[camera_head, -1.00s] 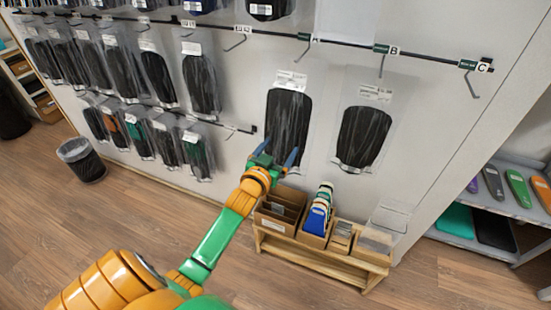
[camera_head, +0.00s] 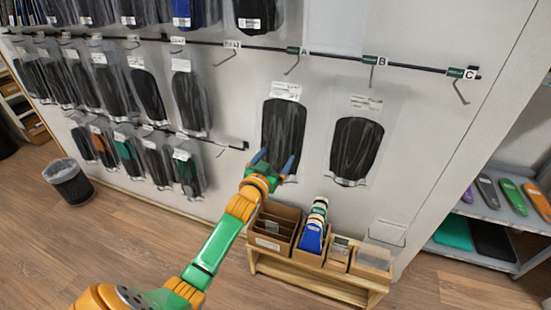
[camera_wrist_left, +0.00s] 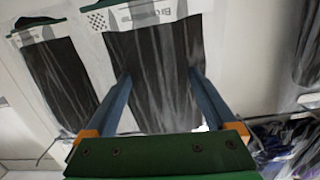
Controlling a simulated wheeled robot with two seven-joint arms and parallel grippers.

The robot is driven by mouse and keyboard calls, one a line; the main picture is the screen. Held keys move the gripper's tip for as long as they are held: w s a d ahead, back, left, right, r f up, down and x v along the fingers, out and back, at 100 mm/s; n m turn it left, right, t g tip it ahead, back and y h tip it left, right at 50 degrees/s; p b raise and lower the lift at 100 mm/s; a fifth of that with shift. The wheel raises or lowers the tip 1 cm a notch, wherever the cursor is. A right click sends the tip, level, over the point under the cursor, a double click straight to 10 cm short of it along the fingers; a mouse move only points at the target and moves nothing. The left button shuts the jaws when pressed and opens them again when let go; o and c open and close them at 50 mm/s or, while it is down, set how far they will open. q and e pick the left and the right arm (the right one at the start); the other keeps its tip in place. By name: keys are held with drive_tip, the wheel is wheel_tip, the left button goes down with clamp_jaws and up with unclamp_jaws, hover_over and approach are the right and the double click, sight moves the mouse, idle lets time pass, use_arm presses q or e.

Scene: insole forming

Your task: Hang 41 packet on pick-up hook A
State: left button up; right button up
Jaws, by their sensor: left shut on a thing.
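A clear packet with a black insole (camera_head: 284,130) is upright in front of the white wall, below pick-up hook A (camera_head: 292,68). Its size number is too small to read. My left gripper (camera_head: 273,162) is at the packet's lower part, shut on it. In the left wrist view the packet (camera_wrist_left: 152,75) shows between the two blue fingers. I cannot tell whether its top touches hook A. A similar packet (camera_head: 357,148) is below hook B (camera_head: 370,76). My right gripper is not in view.
Hook C (camera_head: 461,92) is bare at the right end of the rail. Several packets hang on the left wall hooks (camera_head: 140,90). A wooden bench (camera_head: 300,282) with small boxes stands below, a bin (camera_head: 69,184) at left, insole shelves (camera_head: 500,205) at right.

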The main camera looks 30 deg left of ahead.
use_arm(q)
drive_tip(key=o, duration=1.1)
drive_tip(key=f+v, duration=0.1)
drive_tip(key=v, duration=0.6)
drive_tip(key=s+d+f+m+g+h, duration=0.1)
drive_tip(key=s+d+f+g, duration=0.3)
drive_tip(key=f, duration=0.6)
drive_tip(key=s+d+f+g+h+p, duration=0.15)
drive_tip(key=s+f, duration=0.35)
drive_tip(key=f, duration=0.5)
drive_tip(key=s+d+f+m+g, duration=0.1)
drive_tip(key=s+d+f+g, duration=0.15)
drive_tip(key=s+f, duration=0.45)
drive_tip(key=s+d+f+g, duration=0.1)
drive_tip(key=s+f+g, duration=0.1)
drive_tip(key=s+f, duration=0.2)
drive_tip(key=s+d+f+m+g+h, duration=0.1)
drive_tip(key=s+d+f+g, duration=0.1)
drive_tip(key=s, duration=0.9)
drive_tip(key=s+d+f+m+g, duration=0.1)
drive_tip(key=s+f+g, duration=0.2)
drive_tip(key=s+f, duration=0.4)
drive_tip(key=shift+s+d+f, duration=0.1)
drive_tip(key=shift+s+d, duration=0.1)
drive_tip(key=shift+d, duration=0.05)
